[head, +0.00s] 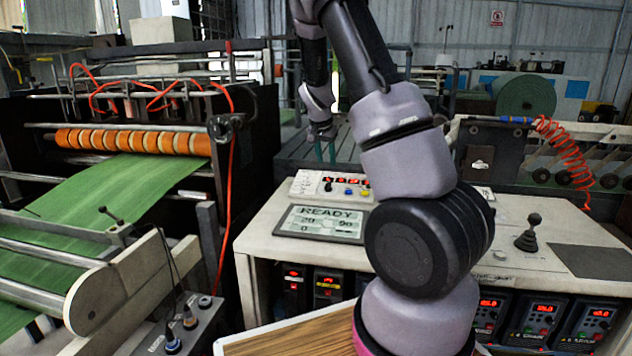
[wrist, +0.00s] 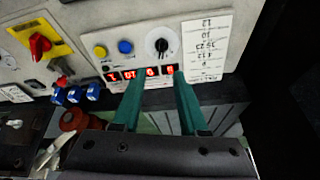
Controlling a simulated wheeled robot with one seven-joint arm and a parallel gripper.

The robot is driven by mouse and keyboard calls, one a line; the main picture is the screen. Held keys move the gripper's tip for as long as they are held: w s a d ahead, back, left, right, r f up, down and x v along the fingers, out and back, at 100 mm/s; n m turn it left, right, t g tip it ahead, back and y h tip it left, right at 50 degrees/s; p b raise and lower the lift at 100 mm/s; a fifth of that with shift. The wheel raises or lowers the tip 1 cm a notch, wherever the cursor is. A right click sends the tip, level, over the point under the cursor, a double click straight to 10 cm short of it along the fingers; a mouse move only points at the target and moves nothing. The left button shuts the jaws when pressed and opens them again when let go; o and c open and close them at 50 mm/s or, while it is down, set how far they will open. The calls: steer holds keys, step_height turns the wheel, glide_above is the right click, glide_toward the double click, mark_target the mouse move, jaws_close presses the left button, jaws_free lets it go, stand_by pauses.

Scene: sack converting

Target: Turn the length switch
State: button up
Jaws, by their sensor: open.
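A black rotary switch on a round white dial (wrist: 161,45), which looks like the length switch, is on a pale panel beside a blue button (wrist: 125,46) and a yellow button (wrist: 100,51). Several red digit displays (wrist: 130,75) sit between the switch and my gripper. My gripper (wrist: 158,80) is open and empty. Its two teal fingers point at the panel, their tips over or near the displays, with the switch ahead of the gap. I cannot tell whether they touch the panel. In the head view the gripper (head: 325,153) is behind the small panel (head: 312,187).
A red switch on a yellow plate (wrist: 40,45) and several blue plugs (wrist: 75,95) are to the left in the wrist view. A printed label (wrist: 203,48) is right of the switch. The READY screen (head: 320,223) and a black lever (head: 529,235) are on the console.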

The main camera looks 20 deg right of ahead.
mark_target(328, 183)
steer(key=x, duration=1)
steer(key=shift+a+f, duration=0.2)
steer(key=shift+f, duration=0.1)
steer(key=shift+c, duration=0.3)
jaws_close()
